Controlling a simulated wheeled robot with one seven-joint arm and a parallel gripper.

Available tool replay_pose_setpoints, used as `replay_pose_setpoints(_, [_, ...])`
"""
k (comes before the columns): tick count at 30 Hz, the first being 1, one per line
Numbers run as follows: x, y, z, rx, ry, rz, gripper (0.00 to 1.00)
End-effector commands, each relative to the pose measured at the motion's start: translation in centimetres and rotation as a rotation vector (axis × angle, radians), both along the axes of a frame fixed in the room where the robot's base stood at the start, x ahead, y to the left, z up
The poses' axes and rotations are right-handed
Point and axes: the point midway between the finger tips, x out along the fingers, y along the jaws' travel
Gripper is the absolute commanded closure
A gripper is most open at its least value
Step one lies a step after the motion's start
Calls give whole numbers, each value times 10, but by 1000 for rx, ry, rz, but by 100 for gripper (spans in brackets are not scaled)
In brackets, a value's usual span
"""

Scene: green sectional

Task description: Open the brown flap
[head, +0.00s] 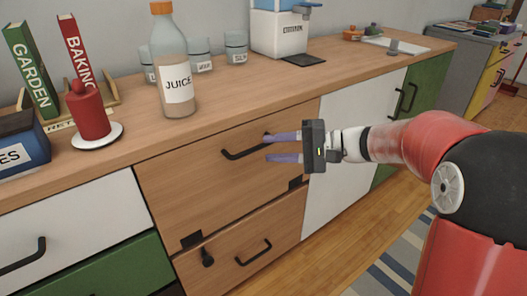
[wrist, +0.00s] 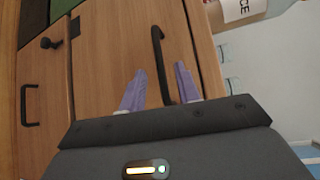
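The brown flap (head: 215,185) is a wooden panel in the counter front, and it looks shut. It has a dark bar handle (head: 238,154) near its top edge and dark hinge-like pieces at its lower corners. My gripper (head: 268,147) is open, its two purple fingers pointing at the handle's right end. In the wrist view, the handle (wrist: 157,50) runs between the two fingertips (wrist: 160,70), which are apart. I cannot tell how deep the handle sits between them. The upper finger overlaps the handle's right end in the head view.
A brown drawer (head: 245,250) with its own handle and a dark knob (head: 207,257) lie below the flap. A white panel (head: 350,150) is to the right. A juice bottle (head: 172,75) and red candle (head: 90,112) stand on the counter above. Floor in front is partly visible.

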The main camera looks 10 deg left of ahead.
Motion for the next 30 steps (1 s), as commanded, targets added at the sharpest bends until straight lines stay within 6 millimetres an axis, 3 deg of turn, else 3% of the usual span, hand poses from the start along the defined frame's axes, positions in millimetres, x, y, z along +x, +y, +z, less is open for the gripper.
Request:
replay_pose_setpoints(9, [-5,45,-7,-2,2,1,68])
replay_pose_setpoints(20, [-5,53,-8,-3,2,-1,68])
replay_pose_setpoints(28, [-5,53,-8,-3,1,-1,100])
replay_pose_setpoints(30, [-5,53,-8,-3,2,-1,100])
